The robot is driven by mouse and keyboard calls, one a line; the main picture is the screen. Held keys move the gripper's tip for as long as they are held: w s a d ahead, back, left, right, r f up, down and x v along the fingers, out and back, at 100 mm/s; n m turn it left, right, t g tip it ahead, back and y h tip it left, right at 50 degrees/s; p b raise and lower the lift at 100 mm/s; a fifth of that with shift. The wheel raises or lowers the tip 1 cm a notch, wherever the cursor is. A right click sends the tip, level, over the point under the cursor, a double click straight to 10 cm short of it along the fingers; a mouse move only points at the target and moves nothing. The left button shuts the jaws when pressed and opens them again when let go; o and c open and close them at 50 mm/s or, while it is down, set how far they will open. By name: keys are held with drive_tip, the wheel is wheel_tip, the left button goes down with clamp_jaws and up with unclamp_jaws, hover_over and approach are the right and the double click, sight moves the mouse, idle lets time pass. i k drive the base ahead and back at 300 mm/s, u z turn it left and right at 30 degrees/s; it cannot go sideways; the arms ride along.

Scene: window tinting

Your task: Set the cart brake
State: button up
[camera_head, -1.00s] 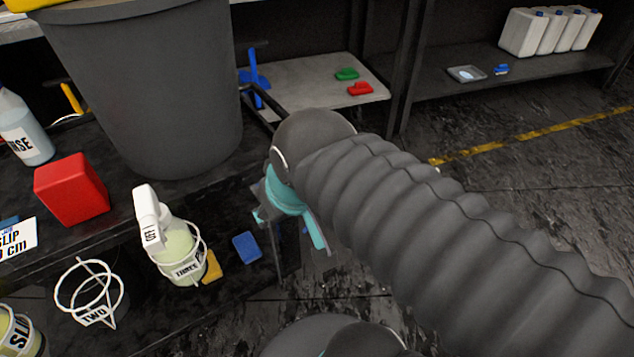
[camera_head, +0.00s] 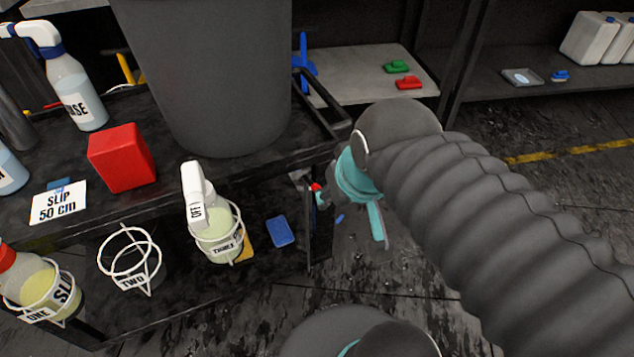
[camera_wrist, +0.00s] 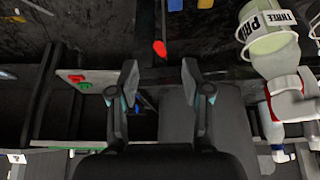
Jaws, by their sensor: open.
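The black cart (camera_head: 262,278) fills the left and middle of the head view. A small red tip (camera_head: 316,187), which looks like the brake's handle, shows by the cart's right end post, close to my gripper. In the wrist view the red tip (camera_wrist: 159,47) is centred between my fingers' lines and a little beyond the fingertips. My gripper (camera_wrist: 160,80) is open and empty, its two fingers spread apart. In the head view my arm hides most of the gripper. I cannot see the brake's lower part.
A grey bin (camera_head: 215,85), a red block (camera_head: 122,157) and a rinse bottle (camera_head: 80,98) stand on the cart top. Bottle THREE (camera_head: 217,228) sits in a side ring near my gripper. Shelves (camera_head: 355,60) stand behind; floor is free at right.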

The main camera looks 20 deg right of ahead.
sight(314, 185)
drive_tip(key=z, duration=0.55)
drive_tip(key=k, duration=1.05)
drive_tip(key=u, duration=0.3)
